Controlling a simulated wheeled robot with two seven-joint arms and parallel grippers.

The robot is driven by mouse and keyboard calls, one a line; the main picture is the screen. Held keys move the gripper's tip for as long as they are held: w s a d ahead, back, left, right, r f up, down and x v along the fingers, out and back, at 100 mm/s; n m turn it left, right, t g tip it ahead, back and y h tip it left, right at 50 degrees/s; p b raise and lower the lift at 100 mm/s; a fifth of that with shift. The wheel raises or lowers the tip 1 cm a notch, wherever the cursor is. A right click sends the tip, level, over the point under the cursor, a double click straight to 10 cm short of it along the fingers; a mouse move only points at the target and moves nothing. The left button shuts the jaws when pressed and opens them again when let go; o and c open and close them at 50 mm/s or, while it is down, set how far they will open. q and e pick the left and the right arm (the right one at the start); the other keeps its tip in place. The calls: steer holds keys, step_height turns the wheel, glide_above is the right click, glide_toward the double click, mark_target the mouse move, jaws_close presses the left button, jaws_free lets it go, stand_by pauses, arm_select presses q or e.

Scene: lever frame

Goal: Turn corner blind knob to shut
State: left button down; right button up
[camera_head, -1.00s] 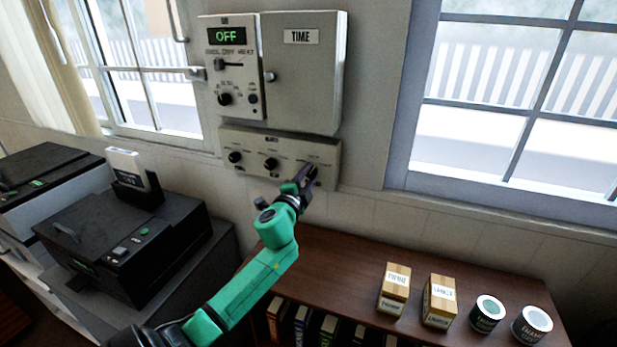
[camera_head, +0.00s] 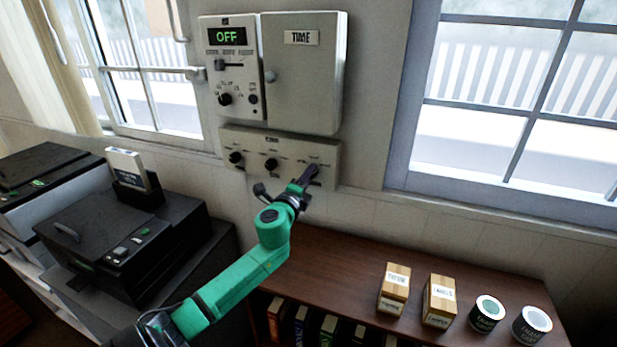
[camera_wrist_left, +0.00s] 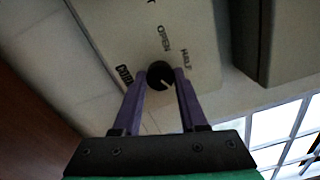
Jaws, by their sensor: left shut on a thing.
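A low grey panel (camera_head: 255,150) on the wall carries three black knobs in a row. My left gripper (camera_head: 311,174) is at the rightmost knob and hides most of it in the head view. In the left wrist view, this round black knob (camera_wrist_left: 160,74) sits between the two purple fingers, which are shut on it. A pale pointer line on the knob points toward the lower right of that view. "OPEN" and "HALF" are printed around it; other lettering by the left finger is hard to read. My right gripper is not in view.
Above the panel are a control unit (camera_head: 232,70) showing "OFF" and a grey "TIME" box (camera_head: 305,80). Below stands a brown shelf (camera_head: 335,265) with small boxes and tins at its right. A black machine (camera_head: 125,240) stands at left.

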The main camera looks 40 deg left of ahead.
arm_select(q)
steer(key=shift+f, duration=0.1)
steer(key=shift+c, duration=2.2)
jaws_free()
steer(key=shift+s, duration=0.1)
steer(key=b+v, duration=0.3)
steer(key=v, duration=1.1)
steer(key=shift+s+d, duration=0.2)
